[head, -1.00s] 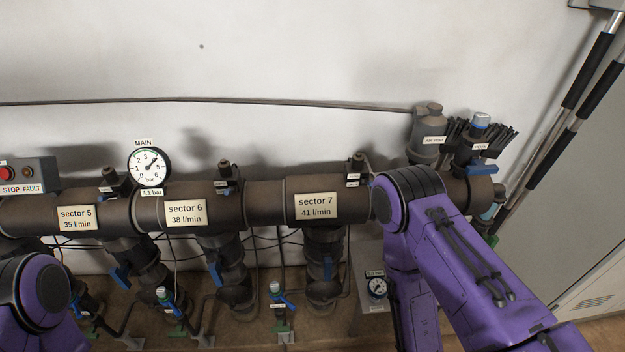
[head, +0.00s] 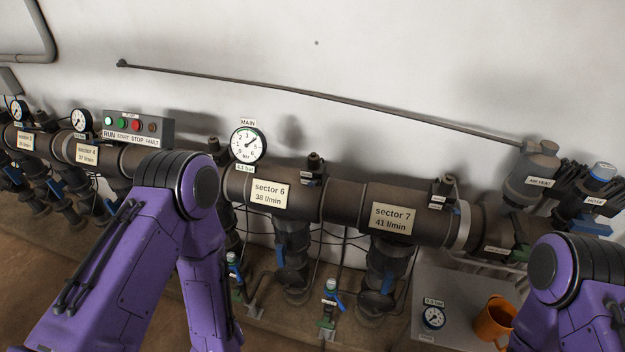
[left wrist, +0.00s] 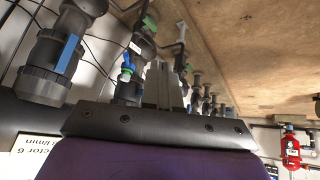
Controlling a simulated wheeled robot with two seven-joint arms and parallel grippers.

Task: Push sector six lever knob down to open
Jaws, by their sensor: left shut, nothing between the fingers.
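The sector 6 label (head: 268,194) is on the dark main pipe, with a drop valve (head: 294,262) below it. Its blue lever (head: 279,256) lies roughly along the left side of the valve body. In the left wrist view, which is upside down, part of the sector 6 label (left wrist: 32,156) shows, with a blue lever (left wrist: 68,54) on the pipe beside it that appears to be the same one. My left gripper (left wrist: 166,84) is shut and empty, apart from that lever. In the head view it is hidden or out of frame. My right gripper is not in view.
The sector 7 valve lever (head: 387,282) is to the right. Small blue-handled valves (head: 331,293) stand low in front. An orange mug (head: 495,318) and a gauge (head: 433,317) are at lower right. A red object (left wrist: 290,150) is at right in the wrist view.

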